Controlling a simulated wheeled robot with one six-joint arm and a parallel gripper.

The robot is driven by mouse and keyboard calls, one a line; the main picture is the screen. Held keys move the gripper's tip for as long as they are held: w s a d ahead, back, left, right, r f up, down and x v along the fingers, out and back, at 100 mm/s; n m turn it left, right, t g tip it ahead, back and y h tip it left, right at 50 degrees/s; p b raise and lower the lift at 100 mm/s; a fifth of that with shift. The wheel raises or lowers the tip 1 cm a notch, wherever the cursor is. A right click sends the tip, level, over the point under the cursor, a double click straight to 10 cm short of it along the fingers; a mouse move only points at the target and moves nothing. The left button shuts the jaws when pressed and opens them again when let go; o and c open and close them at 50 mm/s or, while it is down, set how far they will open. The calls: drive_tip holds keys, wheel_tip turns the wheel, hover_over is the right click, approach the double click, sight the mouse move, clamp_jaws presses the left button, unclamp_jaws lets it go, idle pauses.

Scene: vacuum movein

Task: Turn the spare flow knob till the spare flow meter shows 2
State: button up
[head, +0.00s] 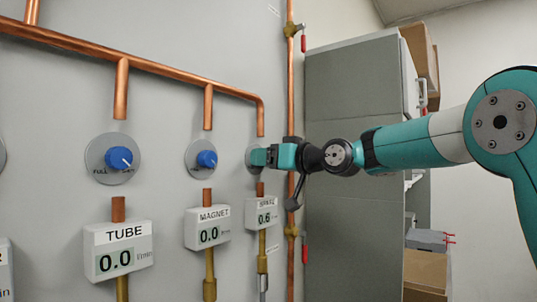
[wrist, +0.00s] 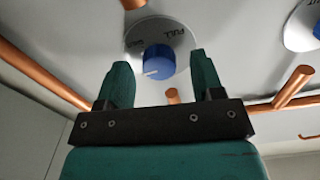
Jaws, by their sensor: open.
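The spare flow meter (head: 264,216) is a white box on the wall at the right end of the row, reading 0.6; its label is partly hard to read. My gripper (head: 257,157) is at the spare dial above it and hides the knob in the head view. In the wrist view the blue spare flow knob (wrist: 158,65) sits on its round pale plate (wrist: 179,36). My gripper (wrist: 160,60) is open there, one finger on each side of the knob, with visible gaps. I cannot tell how deep the fingertips reach.
The magnet knob (head: 207,159) and meter (head: 208,227), at 0.0, are just left. The tube knob (head: 119,158) and meter (head: 118,251), also 0.0, are further left. A vertical copper pipe (head: 290,90) runs close to my gripper. A grey cabinet (head: 350,110) stands at the right.

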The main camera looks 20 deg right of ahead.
drive_tip(key=shift+w, duration=0.1)
drive_tip(key=c, duration=0.9)
drive_tip(key=shift+f+b, duration=0.1)
drive_tip(key=shift+b, duration=0.45)
